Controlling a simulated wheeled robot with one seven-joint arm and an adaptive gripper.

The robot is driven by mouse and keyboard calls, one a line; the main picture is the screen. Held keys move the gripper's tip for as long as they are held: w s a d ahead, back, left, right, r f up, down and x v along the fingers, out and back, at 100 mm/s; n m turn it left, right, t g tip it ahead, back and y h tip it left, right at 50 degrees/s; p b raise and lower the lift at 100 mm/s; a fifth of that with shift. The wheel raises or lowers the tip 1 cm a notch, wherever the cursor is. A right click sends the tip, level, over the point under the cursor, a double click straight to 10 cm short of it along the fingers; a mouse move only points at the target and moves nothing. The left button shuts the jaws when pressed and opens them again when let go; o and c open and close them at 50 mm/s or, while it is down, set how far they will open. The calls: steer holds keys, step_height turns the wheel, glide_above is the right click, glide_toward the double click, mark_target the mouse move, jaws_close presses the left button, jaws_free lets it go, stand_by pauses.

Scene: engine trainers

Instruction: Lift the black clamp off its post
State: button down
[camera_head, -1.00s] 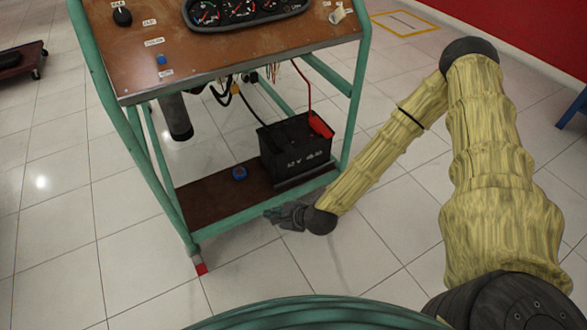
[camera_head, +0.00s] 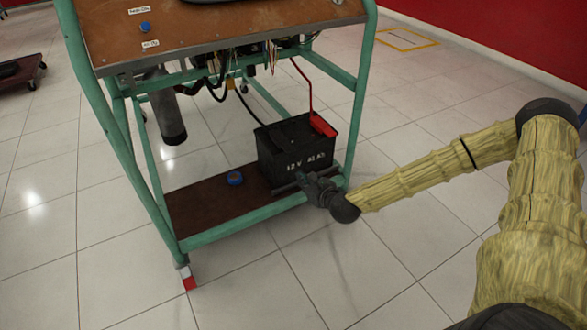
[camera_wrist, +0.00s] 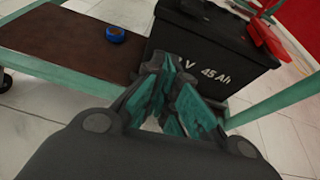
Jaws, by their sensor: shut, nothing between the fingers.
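The black battery (camera_head: 296,155) stands on the lower shelf of the trainer stand; it also shows in the wrist view (camera_wrist: 205,45). The black clamp (camera_head: 280,131) is hard to tell from the dark battery top, where a black cable (camera_head: 250,108) leads down to it. I cannot make out its grip on the post. A red clamp (camera_head: 322,125) sits at the battery's right end, also in the wrist view (camera_wrist: 265,38). My gripper (camera_head: 303,180) is shut and empty, low in front of the battery. In the wrist view, its fingertips (camera_wrist: 172,75) overlap the battery's front face.
A blue roll (camera_head: 235,178) lies on the brown shelf (camera_head: 195,209) left of the battery. Green frame posts (camera_head: 359,100) and the panel's front edge (camera_head: 225,42) bound the space around the battery. Cables hang under the panel. Open tiled floor lies in front.

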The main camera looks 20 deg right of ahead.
mark_target(282, 142)
steer(key=shift+w+d+m, duration=0.2)
steer(key=shift+d+m, duration=0.05)
steer(key=shift+d, duration=0.25)
steer(key=shift+w+d+m, duration=0.15)
steer(key=shift+d+m, duration=0.1)
steer(key=shift+d, duration=0.2)
steer(key=shift+w+f+b, duration=0.1)
steer(key=shift+f+b, duration=0.05)
steer(key=shift+b, duration=0.2)
steer(key=b+x, duration=0.1)
steer(key=x, duration=0.2)
steer(key=b+x, duration=0.1)
steer(key=x, duration=0.2)
steer(key=b+x, duration=0.1)
steer(key=x, duration=0.2)
steer(key=shift+w+d, duration=0.1)
steer(key=shift+w, duration=0.4)
steer(key=shift+s+r+b, duration=0.1)
steer(key=shift+r+b, duration=0.35)
steer(key=shift+r, duration=1.55)
steer(key=shift+r+p, duration=0.25)
steer(key=shift+p, duration=0.1)
